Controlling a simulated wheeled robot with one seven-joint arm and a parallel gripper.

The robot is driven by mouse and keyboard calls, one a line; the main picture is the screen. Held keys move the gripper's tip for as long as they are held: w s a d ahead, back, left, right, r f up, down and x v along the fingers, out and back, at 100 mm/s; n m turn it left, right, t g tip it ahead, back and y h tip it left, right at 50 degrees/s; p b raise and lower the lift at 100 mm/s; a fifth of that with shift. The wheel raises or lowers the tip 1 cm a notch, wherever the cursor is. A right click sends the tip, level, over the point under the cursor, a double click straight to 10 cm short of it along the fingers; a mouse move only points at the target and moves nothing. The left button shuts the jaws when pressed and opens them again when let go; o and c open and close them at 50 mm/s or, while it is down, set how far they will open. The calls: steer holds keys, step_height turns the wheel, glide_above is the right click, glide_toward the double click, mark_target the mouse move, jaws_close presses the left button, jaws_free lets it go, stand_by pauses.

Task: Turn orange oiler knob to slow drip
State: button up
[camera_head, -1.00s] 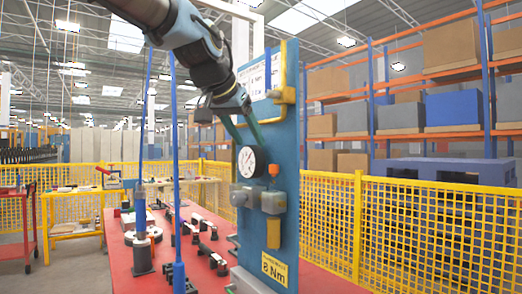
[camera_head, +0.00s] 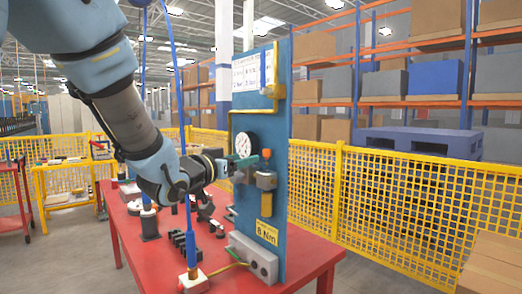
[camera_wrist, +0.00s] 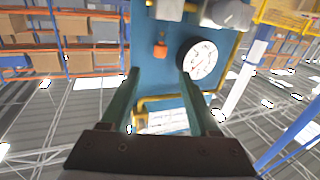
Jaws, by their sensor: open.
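The orange oiler knob (camera_head: 267,153) sits on top of a grey oiler body (camera_head: 265,180) with an amber bowl below it, on the upright blue panel (camera_head: 271,225). My gripper (camera_head: 251,162) is open, its green fingers pointing at the panel just left of the knob in the head view. In the wrist view, the orange knob (camera_wrist: 160,49) shows beyond the open fingertips (camera_wrist: 160,77), roughly centred between them and not gripped. Nothing is held. The exact depth gap between fingertips and knob is hard to tell.
A white gauge (camera_head: 246,147) is beside the knob; it also shows in the wrist view (camera_wrist: 200,59). A yellow pipe (camera_head: 258,106) runs above. The red table (camera_head: 165,235) carries several fittings; yellow fencing stands behind.

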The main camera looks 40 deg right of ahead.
mark_target(265, 152)
steer(key=p+x, duration=0.4)
steer(key=x, duration=0.5)
steer(key=shift+d, duration=0.1)
steer(key=shift+x, duration=0.75)
jaws_close()
